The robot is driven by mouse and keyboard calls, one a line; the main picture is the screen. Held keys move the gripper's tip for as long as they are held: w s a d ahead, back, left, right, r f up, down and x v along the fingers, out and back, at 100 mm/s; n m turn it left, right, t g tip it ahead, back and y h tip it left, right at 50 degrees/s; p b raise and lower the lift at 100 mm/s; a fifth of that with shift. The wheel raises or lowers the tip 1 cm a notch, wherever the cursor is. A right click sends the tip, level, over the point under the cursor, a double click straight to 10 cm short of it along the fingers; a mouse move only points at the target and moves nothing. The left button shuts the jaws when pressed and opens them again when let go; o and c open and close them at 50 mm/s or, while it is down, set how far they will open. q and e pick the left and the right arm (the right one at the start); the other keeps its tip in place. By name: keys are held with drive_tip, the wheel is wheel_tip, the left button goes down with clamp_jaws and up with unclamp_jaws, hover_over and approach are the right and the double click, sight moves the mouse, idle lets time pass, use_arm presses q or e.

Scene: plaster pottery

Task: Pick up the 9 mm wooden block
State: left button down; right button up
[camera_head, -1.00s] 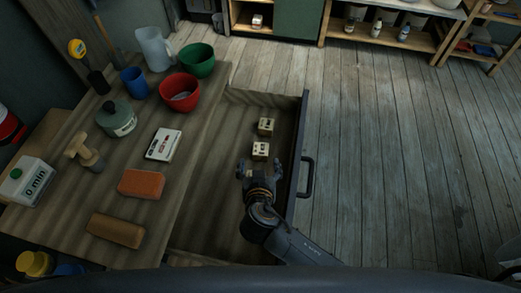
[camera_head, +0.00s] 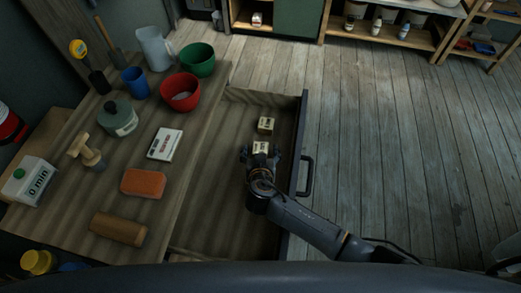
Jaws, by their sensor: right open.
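Two small pale wooden blocks lie in the open drawer (camera_head: 222,190). The far block (camera_head: 266,125) is fully visible; the near block (camera_head: 261,147) is partly hidden by my right gripper. Their markings are too small to read, so I cannot tell which is the 9 mm one. My right gripper (camera_head: 260,154) is open, with its fingers on either side of the near block's near end. I cannot tell if they touch it. My left gripper is not in view.
The drawer front with its handle (camera_head: 307,175) stands right of my right gripper. The drawer's near part is bare.

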drive_tip(key=c, duration=1.3)
drive_tip(key=shift+r, duration=0.1)
